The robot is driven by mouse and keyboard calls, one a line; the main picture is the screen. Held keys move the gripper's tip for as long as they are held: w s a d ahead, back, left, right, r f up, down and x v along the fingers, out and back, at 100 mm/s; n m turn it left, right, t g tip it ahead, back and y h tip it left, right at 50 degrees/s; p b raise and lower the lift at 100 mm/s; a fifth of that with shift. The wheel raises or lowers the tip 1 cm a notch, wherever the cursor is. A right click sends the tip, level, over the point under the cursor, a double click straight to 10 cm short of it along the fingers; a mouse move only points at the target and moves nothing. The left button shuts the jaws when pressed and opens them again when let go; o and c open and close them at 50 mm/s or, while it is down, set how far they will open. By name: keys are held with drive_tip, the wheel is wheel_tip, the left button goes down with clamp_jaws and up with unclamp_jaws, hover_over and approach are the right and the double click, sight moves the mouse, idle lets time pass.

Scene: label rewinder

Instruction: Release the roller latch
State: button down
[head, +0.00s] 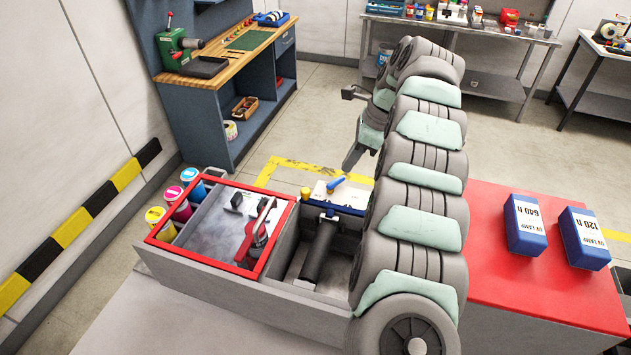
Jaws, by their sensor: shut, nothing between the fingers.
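The label rewinder has an open bay with a dark roller (319,252) in it. A blue bar (332,208) crosses the bay's back end. A small blue lever (337,184) lies on the pale top behind it, with a yellow knob (305,192) to its left. A red part with a grey handle (262,226) sits at the red-framed panel left of the bay. I cannot tell which of these is the roller latch. My gripper (349,166) is shut and empty, pointing down above and just right of the blue lever, apparently apart from it.
My arm hides the bay's right side. Coloured ink tubs (176,205) stand left of the red frame (213,268). Two blue UV lamp boxes (525,226) (584,239) rest on the red top (491,285) at right. A workbench (225,67) stands behind at left.

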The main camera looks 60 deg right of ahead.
drive_tip(key=shift+a+f, duration=0.15)
drive_tip(key=p, duration=0.4)
hover_over(311, 199)
drive_tip(key=s, duration=0.2)
drive_tip(key=f, duration=0.9)
drive_tip(key=shift+d+f, duration=0.25)
